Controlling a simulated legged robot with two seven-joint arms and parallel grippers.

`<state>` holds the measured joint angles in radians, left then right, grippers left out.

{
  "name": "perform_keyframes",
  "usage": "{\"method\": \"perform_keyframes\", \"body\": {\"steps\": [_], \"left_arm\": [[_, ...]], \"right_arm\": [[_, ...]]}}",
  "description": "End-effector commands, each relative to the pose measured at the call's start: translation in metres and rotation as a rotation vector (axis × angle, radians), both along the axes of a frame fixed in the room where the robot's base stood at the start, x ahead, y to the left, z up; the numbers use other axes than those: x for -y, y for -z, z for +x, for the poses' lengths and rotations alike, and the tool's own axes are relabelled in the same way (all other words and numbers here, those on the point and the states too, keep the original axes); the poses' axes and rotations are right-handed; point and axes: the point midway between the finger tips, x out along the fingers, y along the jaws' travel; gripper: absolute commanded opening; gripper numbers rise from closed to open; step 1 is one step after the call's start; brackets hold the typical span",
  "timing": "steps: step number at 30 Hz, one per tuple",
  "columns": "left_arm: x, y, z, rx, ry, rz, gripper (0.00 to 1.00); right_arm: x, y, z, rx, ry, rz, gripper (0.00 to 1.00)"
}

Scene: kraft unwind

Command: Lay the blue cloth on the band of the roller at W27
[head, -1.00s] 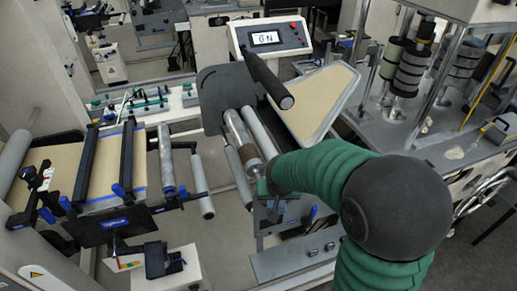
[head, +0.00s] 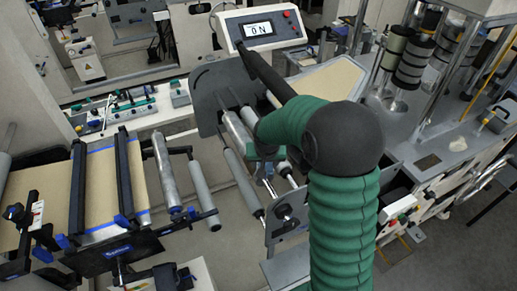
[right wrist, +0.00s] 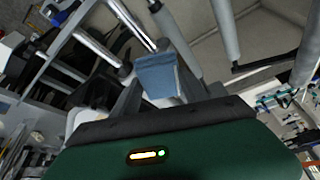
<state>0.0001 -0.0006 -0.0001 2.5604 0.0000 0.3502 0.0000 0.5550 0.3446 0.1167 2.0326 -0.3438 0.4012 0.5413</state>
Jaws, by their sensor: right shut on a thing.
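The blue cloth (right wrist: 157,78) shows in the right wrist view as a small folded piece at the tip of my right gripper (right wrist: 158,62). That gripper is shut on it. In the head view my right gripper (head: 267,165) is over the slim metal rollers (head: 240,135) in the middle; I cannot make out the cloth there. The arm and gripper cover part of these rollers, and no brown band shows on them now. I cannot read a W27 label. My left gripper is not in view.
A control panel with a lit display (head: 260,29) stands behind the rollers. A dark bar (head: 265,70) juts out close to my right forearm. A slitting table with tan web (head: 105,187) lies at left. A machine with dark rolls (head: 412,63) stands at right.

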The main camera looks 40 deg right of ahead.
Motion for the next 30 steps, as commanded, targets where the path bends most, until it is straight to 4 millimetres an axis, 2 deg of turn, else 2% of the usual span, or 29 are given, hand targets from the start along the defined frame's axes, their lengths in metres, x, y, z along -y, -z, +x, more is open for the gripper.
{"method": "perform_keyframes", "body": {"steps": [1,4,6,9,11,17,26,27,30], "left_arm": [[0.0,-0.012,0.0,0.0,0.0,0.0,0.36],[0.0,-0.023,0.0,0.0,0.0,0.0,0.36],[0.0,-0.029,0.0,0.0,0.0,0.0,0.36],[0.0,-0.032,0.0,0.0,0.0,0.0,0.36],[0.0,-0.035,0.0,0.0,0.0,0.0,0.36],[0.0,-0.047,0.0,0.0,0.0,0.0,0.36],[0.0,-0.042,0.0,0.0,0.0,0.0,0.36],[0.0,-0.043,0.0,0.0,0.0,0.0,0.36],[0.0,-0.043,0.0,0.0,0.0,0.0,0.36]], "right_arm": [[0.008,-0.003,0.014,-0.003,0.0,0.003,0.13],[0.023,0.001,0.043,-0.004,0.0,0.003,0.13],[0.031,0.003,0.058,-0.003,0.001,0.002,0.13],[0.038,0.007,0.071,-0.004,-0.001,0.002,0.13],[0.04,0.011,0.073,-0.005,0.0,0.002,0.13],[0.039,0.04,0.073,-0.003,-0.001,0.001,0.13],[0.04,0.047,0.074,-0.002,-0.001,0.001,0.13],[0.04,0.045,0.074,-0.001,-0.001,0.0,0.57],[0.04,0.045,0.074,-0.002,-0.001,0.001,0.7]]}}
